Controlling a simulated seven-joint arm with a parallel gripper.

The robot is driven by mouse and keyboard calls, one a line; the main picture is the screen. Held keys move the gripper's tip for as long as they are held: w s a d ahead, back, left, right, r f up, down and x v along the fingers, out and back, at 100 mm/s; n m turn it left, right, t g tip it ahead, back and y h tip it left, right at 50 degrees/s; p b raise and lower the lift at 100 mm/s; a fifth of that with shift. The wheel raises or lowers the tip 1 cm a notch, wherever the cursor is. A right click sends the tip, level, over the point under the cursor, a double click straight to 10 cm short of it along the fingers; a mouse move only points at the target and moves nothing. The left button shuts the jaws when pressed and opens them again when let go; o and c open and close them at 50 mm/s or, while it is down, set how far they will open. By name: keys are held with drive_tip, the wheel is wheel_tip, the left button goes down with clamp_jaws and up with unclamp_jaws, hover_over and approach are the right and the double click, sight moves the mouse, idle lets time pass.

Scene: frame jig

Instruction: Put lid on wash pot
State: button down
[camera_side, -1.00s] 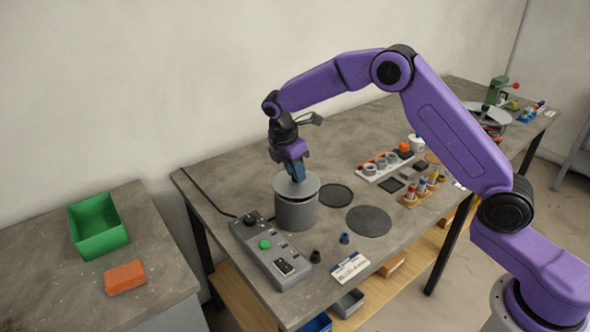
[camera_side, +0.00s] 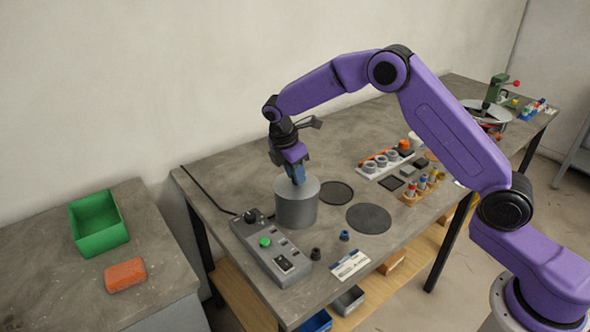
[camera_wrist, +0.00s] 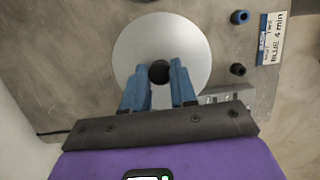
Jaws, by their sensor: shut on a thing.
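The wash pot (camera_side: 296,211) is a grey cylinder standing upright on the workbench, beside the grey control box. The lid (camera_side: 308,186) is a flat light-grey disc lying level over the pot's mouth, with no gap visible in the side view. In the wrist view the lid (camera_wrist: 160,42) covers the pot from above, and its dark round knob (camera_wrist: 159,72) is between the blue fingers. My gripper (camera_side: 298,181) points down and is shut on the knob; it also shows in the wrist view (camera_wrist: 158,75). The pot's inside is hidden.
The control box (camera_side: 270,248) with a green button stands left of the pot. Two small knobs (camera_side: 344,236) and a label card (camera_side: 350,265) lie in front. A dark disc (camera_side: 369,219) and a ring (camera_side: 336,193) lie to the right. A white rack (camera_side: 385,165) stands farther back.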

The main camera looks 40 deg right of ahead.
idle(0.3)
drive_tip(key=c, duration=0.7)
unclamp_jaws()
drive_tip(key=shift+o, duration=0.2)
drive_tip(key=shift+r, duration=0.1)
drive_tip(key=shift+r, duration=0.65)
drive_tip(key=shift+r, duration=3.5)
